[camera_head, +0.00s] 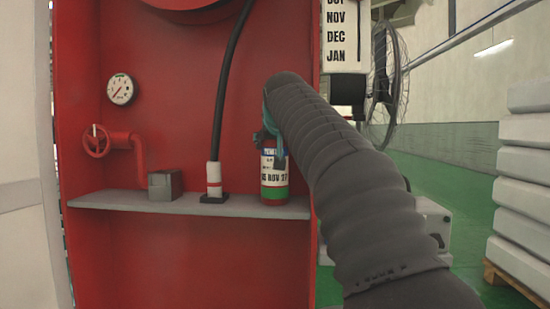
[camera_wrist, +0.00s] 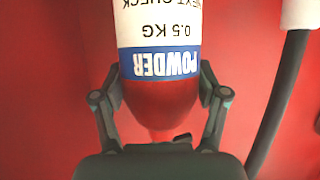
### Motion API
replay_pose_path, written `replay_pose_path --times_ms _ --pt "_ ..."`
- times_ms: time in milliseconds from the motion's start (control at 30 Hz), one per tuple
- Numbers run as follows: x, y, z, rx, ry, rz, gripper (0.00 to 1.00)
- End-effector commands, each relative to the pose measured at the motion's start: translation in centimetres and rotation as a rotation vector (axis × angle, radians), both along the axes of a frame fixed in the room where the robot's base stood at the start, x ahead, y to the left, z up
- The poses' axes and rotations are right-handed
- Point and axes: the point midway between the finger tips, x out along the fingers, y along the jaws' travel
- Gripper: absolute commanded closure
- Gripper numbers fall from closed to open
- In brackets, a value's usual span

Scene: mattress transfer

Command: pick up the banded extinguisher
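The extinguisher (camera_head: 275,193) is a small red cylinder with a white label and a green band near its base. It stands upright on the grey shelf (camera_head: 120,203) of a red cabinet. In the wrist view the extinguisher (camera_wrist: 158,22) appears upside down, with a blue POWDER band and a red shoulder tapering to a narrow neck. My gripper (camera_wrist: 160,80) has one finger on each side of it, at the blue band and shoulder. The fingertips lie close against its sides; whether they press on it I cannot tell. My arm hides part of its top in the head view.
A black hose (camera_head: 226,85) with a white and red end (camera_head: 214,180) stands just left of the extinguisher. A grey block (camera_head: 164,184), a red valve wheel (camera_head: 96,141) and a gauge (camera_head: 121,89) are further left. The cabinet's right wall is close on the right.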

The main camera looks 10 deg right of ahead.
Motion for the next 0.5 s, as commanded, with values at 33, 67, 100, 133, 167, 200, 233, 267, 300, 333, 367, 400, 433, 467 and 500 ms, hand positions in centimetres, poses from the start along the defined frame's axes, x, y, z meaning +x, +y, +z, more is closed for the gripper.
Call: replay_pose_path --times_ms 33,67,100,133,167,200,233,267,300,333,367,400,433,467,500 --pt "0.01 0.01 -0.05 0.000 0.001 0.000 0.53" --pt "0.01 0.01 -0.05 0.000 0.001 0.000 0.60" --pt "0.01 0.02 -0.05 0.000 0.001 0.000 0.70" --pt "0.01 0.02 -0.05 0.000 0.001 0.000 0.78" --pt "0.02 0.02 -0.06 0.000 0.001 0.000 0.85" --pt "0.02 0.02 -0.06 0.000 0.001 0.000 0.95" --pt "-0.08 0.02 0.25 0.000 -0.005 0.001 0.97" --pt "-0.08 0.02 0.24 0.000 -0.005 0.001 0.97" --pt "-0.07 0.02 0.24 0.000 -0.005 0.001 0.97" --pt "-0.08 0.03 0.23 0.000 -0.005 0.001 0.97" --pt "-0.07 0.03 0.22 0.000 -0.004 0.001 0.97" --pt "-0.08 0.03 0.23 0.000 -0.004 0.001 0.97" --pt "-0.08 0.03 0.26 0.000 -0.004 0.001 0.97" --pt "-0.10 0.04 0.33 0.000 -0.004 0.001 0.97" --pt "-0.15 0.06 0.48 0.000 -0.004 0.001 0.97"
